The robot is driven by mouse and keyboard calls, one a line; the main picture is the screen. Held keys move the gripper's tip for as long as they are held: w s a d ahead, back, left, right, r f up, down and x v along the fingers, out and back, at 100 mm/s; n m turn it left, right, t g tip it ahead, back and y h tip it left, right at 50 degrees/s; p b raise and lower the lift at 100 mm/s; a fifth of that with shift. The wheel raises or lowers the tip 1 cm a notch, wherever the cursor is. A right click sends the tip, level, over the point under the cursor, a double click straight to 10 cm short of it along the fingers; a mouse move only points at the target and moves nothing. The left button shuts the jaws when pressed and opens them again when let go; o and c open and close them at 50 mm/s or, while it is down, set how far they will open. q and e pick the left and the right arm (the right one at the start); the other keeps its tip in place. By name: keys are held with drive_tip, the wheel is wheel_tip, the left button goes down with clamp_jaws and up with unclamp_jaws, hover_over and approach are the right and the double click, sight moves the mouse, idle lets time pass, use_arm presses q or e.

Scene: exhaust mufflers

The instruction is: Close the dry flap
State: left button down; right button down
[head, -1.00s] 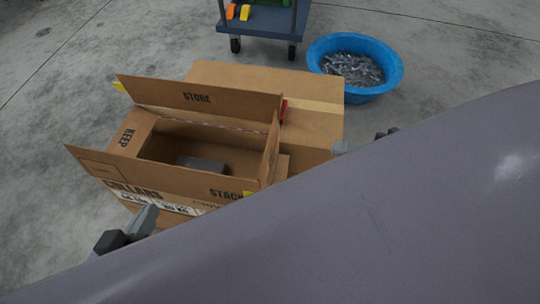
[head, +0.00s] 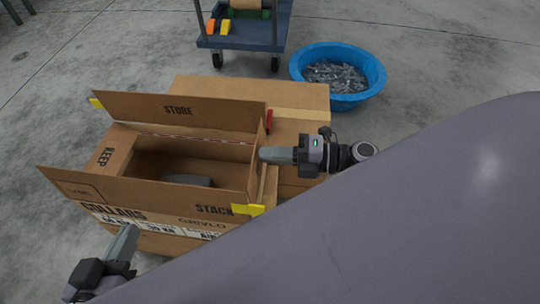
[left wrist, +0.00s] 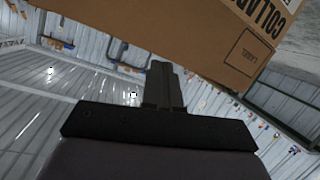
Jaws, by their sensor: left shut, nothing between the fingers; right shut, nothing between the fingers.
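An open cardboard box (head: 160,222) stands at the left in the head view. Its short right flap (head: 256,165) stands up and shows nearly edge-on; no word "dry" is readable. The far flap marked STORE (head: 180,112) stands up. The left flap marked KEEP (head: 107,157) lies folded inward over that end. The near long flap (head: 150,192) is raised. My right gripper (head: 268,155) is shut, its tip at the outer face of the right flap; I cannot tell whether they touch. My left gripper (head: 128,240) is shut and empty in front of the box's near side; the left wrist view shows its fingers (left wrist: 165,88) below the box.
A grey item (head: 188,181) lies inside the box. A larger closed carton (head: 300,95) is behind it. A blue tub (head: 338,75) of metal parts and a blue cart (head: 243,38) stand farther back. My own purple-grey body covers the lower right.

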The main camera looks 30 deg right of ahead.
drive_tip(key=shift+w+a, duration=0.15)
drive_tip(key=shift+a, duration=0.1)
